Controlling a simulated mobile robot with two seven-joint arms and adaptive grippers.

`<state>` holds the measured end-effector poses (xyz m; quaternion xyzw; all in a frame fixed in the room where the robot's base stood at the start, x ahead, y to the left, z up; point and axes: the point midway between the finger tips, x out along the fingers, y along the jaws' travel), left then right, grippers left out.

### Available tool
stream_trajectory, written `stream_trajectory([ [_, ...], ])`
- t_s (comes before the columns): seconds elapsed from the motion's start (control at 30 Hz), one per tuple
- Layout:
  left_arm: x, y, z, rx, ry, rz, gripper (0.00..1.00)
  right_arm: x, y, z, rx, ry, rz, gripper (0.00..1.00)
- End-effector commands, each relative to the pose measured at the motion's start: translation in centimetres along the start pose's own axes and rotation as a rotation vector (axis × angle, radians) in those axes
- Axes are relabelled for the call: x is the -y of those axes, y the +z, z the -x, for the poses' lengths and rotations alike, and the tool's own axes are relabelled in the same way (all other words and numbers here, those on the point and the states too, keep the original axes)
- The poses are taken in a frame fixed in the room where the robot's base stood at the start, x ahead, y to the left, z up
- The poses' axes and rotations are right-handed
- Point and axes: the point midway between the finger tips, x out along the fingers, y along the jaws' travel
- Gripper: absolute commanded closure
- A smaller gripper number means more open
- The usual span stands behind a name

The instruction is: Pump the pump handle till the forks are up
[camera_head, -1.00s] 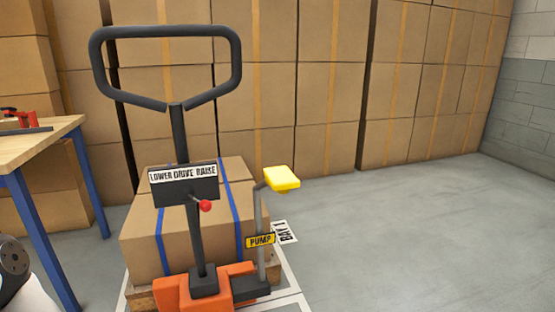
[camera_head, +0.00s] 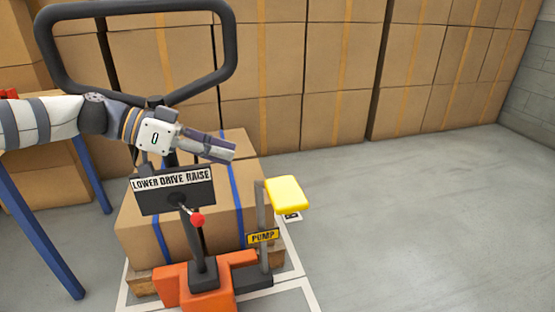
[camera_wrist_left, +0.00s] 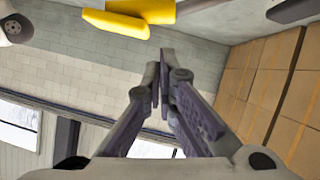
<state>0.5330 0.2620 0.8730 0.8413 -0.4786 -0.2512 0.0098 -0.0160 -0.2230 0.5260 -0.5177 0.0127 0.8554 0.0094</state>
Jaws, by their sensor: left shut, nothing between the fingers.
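The pump handle is a grey upright lever with a yellow pad (camera_head: 286,193) on top and a yellow PUMP label (camera_head: 263,237) low on its post. It stands at the right of the orange pallet truck (camera_head: 206,285). My left gripper (camera_head: 234,153) is shut and empty, up and to the left of the yellow pad and apart from it. It also shows shut in the left wrist view (camera_wrist_left: 160,85), with a yellow piece (camera_wrist_left: 130,15) at the top edge. The forks are hidden under the load. My right gripper is out of view.
A LOWER DRIVE RAISE panel (camera_head: 172,187) with a red-knobbed lever (camera_head: 197,220) sits just below my left arm. The truck's dark loop handle (camera_head: 228,50) rises behind the arm. Strapped cartons (camera_head: 137,226) sit on the truck. Floor to the right is clear.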

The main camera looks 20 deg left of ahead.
Motion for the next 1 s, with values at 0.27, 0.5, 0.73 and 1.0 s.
stream_trajectory([
  [0.27, 0.0, -0.1, 0.1, -0.001, 0.000, -0.003, 1.00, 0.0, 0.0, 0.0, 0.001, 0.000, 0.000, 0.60],
  [0.5, 0.0, 0.2, -2.5, 0.004, 0.003, -0.001, 1.00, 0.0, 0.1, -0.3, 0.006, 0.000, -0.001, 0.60],
  [0.73, 0.0, 0.1, -7.2, 0.003, 0.002, -0.002, 1.00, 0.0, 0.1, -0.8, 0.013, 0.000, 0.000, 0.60],
  [1.0, 0.0, 0.0, -9.9, 0.000, 0.000, -0.002, 1.00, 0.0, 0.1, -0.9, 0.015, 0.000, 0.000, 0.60],
])
